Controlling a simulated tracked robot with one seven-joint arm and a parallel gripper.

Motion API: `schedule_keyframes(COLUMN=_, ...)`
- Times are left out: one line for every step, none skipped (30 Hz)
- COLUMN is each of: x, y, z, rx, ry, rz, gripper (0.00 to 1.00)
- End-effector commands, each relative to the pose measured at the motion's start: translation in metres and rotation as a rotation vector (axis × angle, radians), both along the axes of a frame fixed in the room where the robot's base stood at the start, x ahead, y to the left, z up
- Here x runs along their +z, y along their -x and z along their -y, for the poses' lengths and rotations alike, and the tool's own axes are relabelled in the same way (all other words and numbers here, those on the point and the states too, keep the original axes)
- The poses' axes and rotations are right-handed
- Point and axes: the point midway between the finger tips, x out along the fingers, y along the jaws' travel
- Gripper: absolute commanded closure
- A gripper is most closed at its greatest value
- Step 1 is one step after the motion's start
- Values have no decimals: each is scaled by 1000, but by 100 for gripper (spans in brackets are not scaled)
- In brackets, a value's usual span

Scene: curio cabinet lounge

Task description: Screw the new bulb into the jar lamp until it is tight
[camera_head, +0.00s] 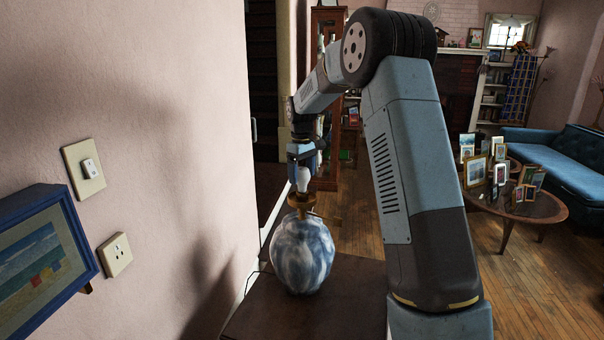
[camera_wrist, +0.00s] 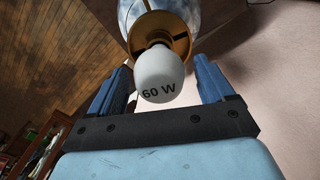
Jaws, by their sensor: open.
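The jar lamp (camera_head: 303,253) is a round blue-and-white jar standing on a dark wooden table. It has a brass-coloured socket (camera_head: 302,201) on top. The new bulb (camera_head: 303,179) is white and stands upright at the socket. In the wrist view the bulb (camera_wrist: 160,75) reads "60 W" and its base meets the brass socket (camera_wrist: 158,37); how deep its thread sits is hidden. My gripper (camera_head: 304,160) is right above the lamp. In the wrist view my gripper (camera_wrist: 165,85) is open, one blue finger on each side of the bulb, with gaps between.
The table (camera_head: 345,290) stands close to the pink wall (camera_head: 185,90) on the left. A round table (camera_head: 515,205) with several photo frames and a blue sofa (camera_head: 565,165) stand at right.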

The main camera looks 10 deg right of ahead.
Motion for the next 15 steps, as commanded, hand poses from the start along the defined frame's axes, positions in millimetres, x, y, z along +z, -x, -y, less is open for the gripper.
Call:
schedule_keyframes(x=0, y=0, z=1, rx=26, ry=0, rz=0, gripper=19)
schedule_keyframes(x=0, y=0, z=1, rx=44, ry=-1, rz=-1, gripper=19)
schedule_keyframes(x=0, y=0, z=1, rx=68, ry=0, rz=0, gripper=19)
schedule_keyframes(x=0, y=0, z=1, rx=87, ry=0, rz=0, gripper=19)
schedule_keyframes(x=0, y=0, z=1, rx=104, ry=0, rz=0, gripper=19)
schedule_keyframes(x=0, y=0, z=1, rx=129, ry=0, rz=0, gripper=19)
schedule_keyframes(x=0, y=0, z=1, rx=146, ry=0, rz=-1, gripper=19)
schedule_keyframes(x=0, y=0, z=1, rx=165, ry=0, rz=-1, gripper=19)
schedule_keyframes(x=0, y=0, z=1, rx=189, ry=-1, rz=-1, gripper=19)
schedule_keyframes(x=0, y=0, z=1, rx=207, ry=-1, rz=-1, gripper=19)
schedule_keyframes(x=0, y=0, z=0, rx=226, ry=-1, rz=-1, gripper=19)
schedule_keyframes(x=0, y=0, z=0, rx=249, ry=-1, rz=-1, gripper=19)
schedule_keyframes(x=0, y=0, z=1, rx=267, ry=-2, rz=-1, gripper=19)
schedule_keyframes(x=0, y=0, z=1, rx=284, ry=-2, rz=-1, gripper=19)
schedule_keyframes(x=0, y=0, z=1, rx=308, ry=-1, rz=-1, gripper=19)
